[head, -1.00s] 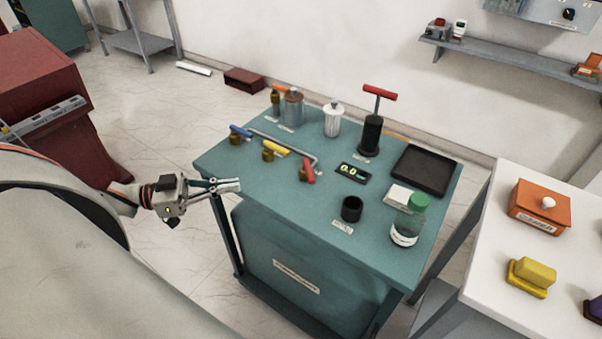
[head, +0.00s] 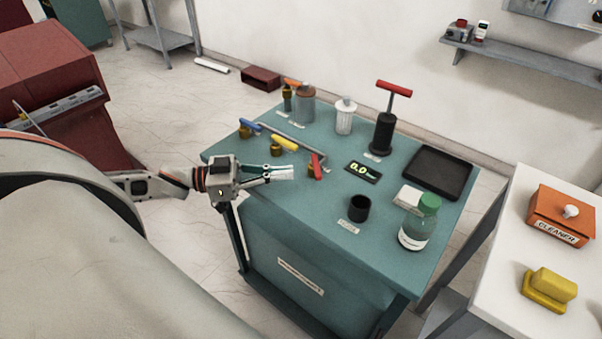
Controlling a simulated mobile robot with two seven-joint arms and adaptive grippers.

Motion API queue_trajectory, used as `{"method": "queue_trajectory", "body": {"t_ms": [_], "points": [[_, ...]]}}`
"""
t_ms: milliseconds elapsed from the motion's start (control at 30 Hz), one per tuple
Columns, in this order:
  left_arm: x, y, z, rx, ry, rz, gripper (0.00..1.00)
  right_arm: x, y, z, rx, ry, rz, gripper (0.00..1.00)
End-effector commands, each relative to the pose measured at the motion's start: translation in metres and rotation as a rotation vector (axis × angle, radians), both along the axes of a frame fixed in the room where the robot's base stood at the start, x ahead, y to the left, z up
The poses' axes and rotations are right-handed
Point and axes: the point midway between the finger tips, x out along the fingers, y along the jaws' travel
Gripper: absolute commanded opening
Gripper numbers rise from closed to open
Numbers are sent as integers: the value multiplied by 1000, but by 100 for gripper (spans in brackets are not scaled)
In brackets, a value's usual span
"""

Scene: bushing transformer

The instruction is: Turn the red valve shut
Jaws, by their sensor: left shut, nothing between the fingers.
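The red valve (head: 317,165) has a red lever handle on a brass body and stands on the teal bench, at the right end of a row with a yellow valve (head: 282,145) and a blue valve (head: 249,127). A grey pipe runs behind the row. My left gripper (head: 290,173) is shut and empty, its fingertips just left of the red valve, above the bench's left edge. I cannot tell whether the tips touch the valve. My right gripper is not in view.
On the teal bench (head: 300,214) stand a black pump with a red handle (head: 384,130), a digital display (head: 362,171), a black cup (head: 359,208), a green-capped bottle (head: 418,222) and a black tray (head: 438,172). A white table (head: 490,280) stands at the right.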

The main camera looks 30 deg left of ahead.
Motion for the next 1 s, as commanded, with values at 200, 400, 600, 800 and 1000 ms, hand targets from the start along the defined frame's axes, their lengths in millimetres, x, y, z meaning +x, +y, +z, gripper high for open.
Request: {"method": "queue_trajectory", "body": {"t_ms": [200,400,600,800,1000], "points": [[17,-19,0,-1,-3,-1,0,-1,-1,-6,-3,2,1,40],[26,-30,0,0,0,0,0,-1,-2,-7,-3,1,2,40],[29,-33,0,1,0,-1,0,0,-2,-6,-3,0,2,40],[28,-33,0,1,1,-1,0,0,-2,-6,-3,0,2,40],[29,-33,0,1,1,1,0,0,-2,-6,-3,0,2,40]]}}
